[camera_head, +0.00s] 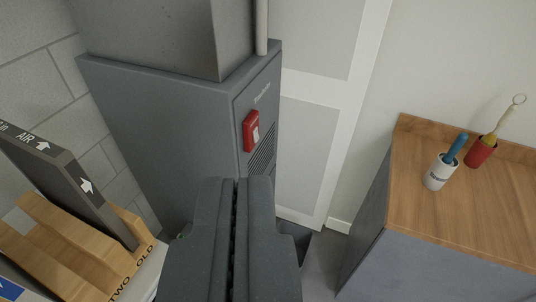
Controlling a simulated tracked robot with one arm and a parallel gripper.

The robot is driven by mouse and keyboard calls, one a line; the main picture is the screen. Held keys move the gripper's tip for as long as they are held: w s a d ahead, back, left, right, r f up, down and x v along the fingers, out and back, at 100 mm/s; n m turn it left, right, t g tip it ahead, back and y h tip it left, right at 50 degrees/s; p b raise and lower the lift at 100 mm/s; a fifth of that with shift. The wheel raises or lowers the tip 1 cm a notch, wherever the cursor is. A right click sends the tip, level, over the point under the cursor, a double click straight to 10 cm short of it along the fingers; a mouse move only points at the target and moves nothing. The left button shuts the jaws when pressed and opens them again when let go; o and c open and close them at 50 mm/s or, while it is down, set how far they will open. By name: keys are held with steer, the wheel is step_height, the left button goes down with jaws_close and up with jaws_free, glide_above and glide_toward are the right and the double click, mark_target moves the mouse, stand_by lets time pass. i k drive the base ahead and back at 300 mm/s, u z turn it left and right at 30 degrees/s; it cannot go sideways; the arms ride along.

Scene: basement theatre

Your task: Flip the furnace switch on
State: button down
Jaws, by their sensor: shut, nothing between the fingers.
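The furnace (160,110) is a tall grey metal cabinet in the upper middle left of the view. On its right-hand face is a red switch plate (249,137) with a small white toggle (256,134). I cannot tell which way the toggle is set. My gripper (240,185) is shut and empty at the lower middle of the view. In the picture its tips lie just below the red switch plate, and a gap shows between them. The gripper hides the lower part of the furnace front.
A wood-topped counter (450,215) stands at the right with a white cup (438,173) and a red cup (480,152) on it. A white door (312,130) is behind. Little floor shows.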

mark_target(256, 137)
steer(key=u, duration=0.05)
steer(key=i, duration=1.35)
steer(key=z, duration=0.55)
